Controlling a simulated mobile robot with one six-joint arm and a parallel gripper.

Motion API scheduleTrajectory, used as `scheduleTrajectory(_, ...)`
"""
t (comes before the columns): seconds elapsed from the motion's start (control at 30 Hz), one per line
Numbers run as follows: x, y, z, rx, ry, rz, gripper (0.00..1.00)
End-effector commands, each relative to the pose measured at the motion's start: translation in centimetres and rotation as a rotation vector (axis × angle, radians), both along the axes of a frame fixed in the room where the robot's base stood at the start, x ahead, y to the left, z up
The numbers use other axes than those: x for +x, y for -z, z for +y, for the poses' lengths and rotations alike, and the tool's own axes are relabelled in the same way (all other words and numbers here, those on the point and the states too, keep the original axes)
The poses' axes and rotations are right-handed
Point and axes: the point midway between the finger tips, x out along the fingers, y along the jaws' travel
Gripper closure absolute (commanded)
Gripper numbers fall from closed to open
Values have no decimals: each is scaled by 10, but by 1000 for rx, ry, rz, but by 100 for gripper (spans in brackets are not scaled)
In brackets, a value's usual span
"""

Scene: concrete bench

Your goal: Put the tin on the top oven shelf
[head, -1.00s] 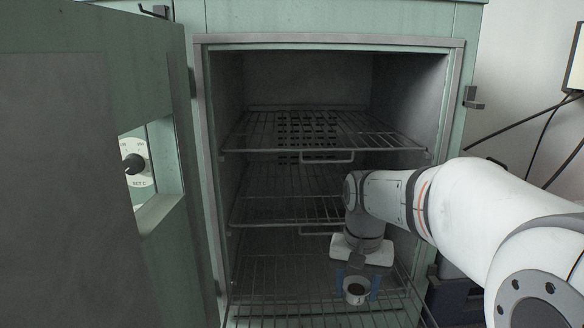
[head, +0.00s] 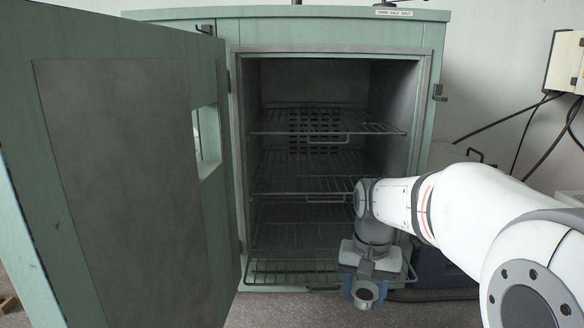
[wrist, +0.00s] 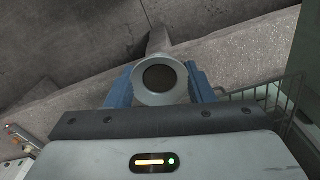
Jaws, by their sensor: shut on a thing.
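The tin (head: 365,293) is a small pale round cup with a dark inside. My gripper (head: 364,290) is shut on it, with one blue finger on each side. In the wrist view the tin (wrist: 160,80) sits upright or nearly so between the blue fingers (wrist: 160,88). The oven (head: 330,27) is a green cabinet with its door open. Its top shelf (head: 318,130) is a wire rack and looks empty. The gripper and tin are in front of the oven opening, low, near the bottom rack's level and well below the top shelf.
The open door (head: 120,150) fills the left side. A middle rack (head: 300,185) and a bottom rack (head: 290,271) lie below the top shelf, both seemingly bare. A dark blue box (head: 445,268) stands right of the oven. Cables (head: 540,110) hang from a wall box (head: 566,62).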

Motion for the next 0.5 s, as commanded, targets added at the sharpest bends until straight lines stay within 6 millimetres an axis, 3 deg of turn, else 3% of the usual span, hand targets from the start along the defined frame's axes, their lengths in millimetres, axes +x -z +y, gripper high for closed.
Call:
scheduleTrajectory(0.37,36,72,-7,0,-62,8,74)
scheduleTrajectory(0.5,50,116,-7,-1,-105,12,74)
